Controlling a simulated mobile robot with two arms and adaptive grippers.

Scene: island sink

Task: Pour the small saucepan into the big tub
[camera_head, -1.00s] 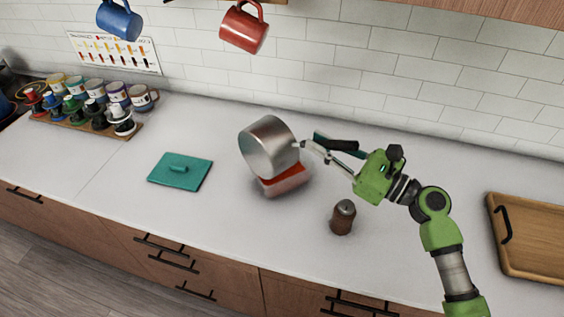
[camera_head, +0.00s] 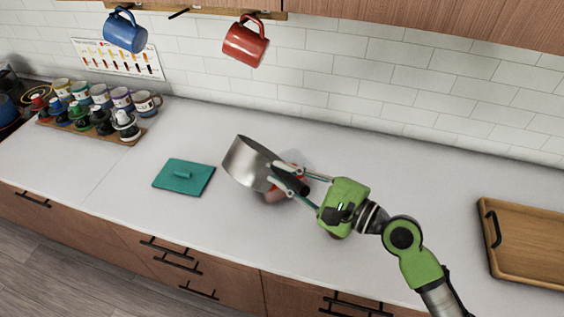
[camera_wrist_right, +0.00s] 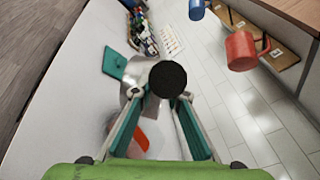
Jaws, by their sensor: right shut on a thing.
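The small metal saucepan (camera_head: 247,164) hangs tilted above the counter in the head view. My right gripper (camera_head: 289,179) is shut on its dark handle. In the right wrist view the round black handle end (camera_wrist_right: 168,79) sits between the fingers of my right gripper (camera_wrist_right: 165,98), with a sliver of the pan's metal beyond it. The tub (camera_head: 274,197) with red in it is under and behind the pan and gripper, mostly hidden. I cannot tell whether anything is in the saucepan or flowing from it. My left gripper is out of view.
A wooden tray (camera_head: 525,238) is at the right. A rack of mugs and bottles (camera_head: 100,110) stands at the back left. Blue (camera_head: 125,32) and red (camera_head: 245,42) mugs hang above. The counter's middle right is clear.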

